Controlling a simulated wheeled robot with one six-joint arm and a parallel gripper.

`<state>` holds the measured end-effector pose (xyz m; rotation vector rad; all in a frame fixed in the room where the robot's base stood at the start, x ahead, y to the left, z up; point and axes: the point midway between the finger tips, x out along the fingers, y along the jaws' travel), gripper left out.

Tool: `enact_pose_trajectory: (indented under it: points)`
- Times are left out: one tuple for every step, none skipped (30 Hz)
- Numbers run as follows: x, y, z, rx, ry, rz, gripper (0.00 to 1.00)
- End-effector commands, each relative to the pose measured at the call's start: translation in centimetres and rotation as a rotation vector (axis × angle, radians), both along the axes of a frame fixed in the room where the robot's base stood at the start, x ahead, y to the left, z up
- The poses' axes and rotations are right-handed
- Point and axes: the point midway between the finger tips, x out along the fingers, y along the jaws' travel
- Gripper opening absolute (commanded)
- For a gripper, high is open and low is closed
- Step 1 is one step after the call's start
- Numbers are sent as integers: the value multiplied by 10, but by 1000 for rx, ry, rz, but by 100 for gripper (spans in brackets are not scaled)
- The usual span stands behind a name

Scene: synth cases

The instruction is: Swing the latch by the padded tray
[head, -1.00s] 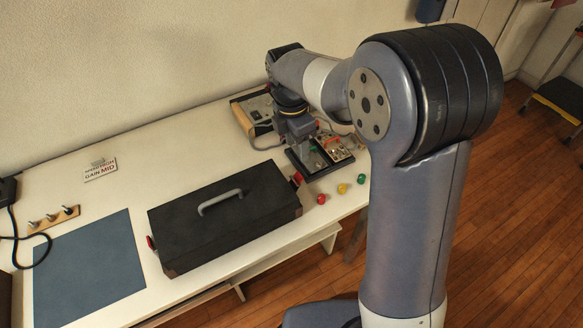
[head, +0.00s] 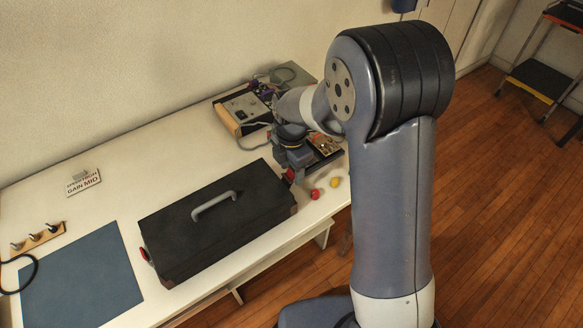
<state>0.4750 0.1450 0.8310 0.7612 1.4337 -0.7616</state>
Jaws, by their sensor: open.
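A closed black case (head: 215,222) with a grey handle (head: 214,204) lies on the white table. A red latch (head: 146,256) shows at its left end. Another red latch (head: 288,177) shows at its right end, partly hidden by my gripper. My gripper (head: 293,170) is open, pointing down right at that right-end latch; I cannot tell whether they touch. A dark tray (head: 330,158) with small parts is just right of my gripper, mostly hidden by my arm; its padding cannot be made out.
A red ball (head: 315,194) and a yellow ball (head: 334,183) lie near the table's front edge, close to my gripper. An instrument box (head: 245,112) stands behind. A blue mat (head: 82,279), a knob strip (head: 38,238) and a sign (head: 83,183) are at left.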

Motion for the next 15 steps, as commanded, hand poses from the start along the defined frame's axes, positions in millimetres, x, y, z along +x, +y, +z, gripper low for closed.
enact_pose_trajectory:
  points:
    - [0,0,-1,-1,1,0,49]
    - [0,0,-2,-1,1,0,49]
    - [0,0,-2,0,0,0,49]
    - [0,0,-2,0,0,0,49]
    - [0,0,-2,0,0,0,49]
    - [0,0,-1,0,0,0,49]
    - [0,0,-1,0,0,0,49]
    - [0,0,-1,0,0,0,49]
    - [0,0,-1,0,0,0,46]
    - [0,0,-1,0,0,0,43]
    - [0,0,-1,0,0,0,41]
    - [0,0,-1,0,0,0,38]
    - [0,0,-1,0,0,0,35]
    - [0,0,-1,0,0,0,33]
    - [0,0,-1,0,0,0,29]
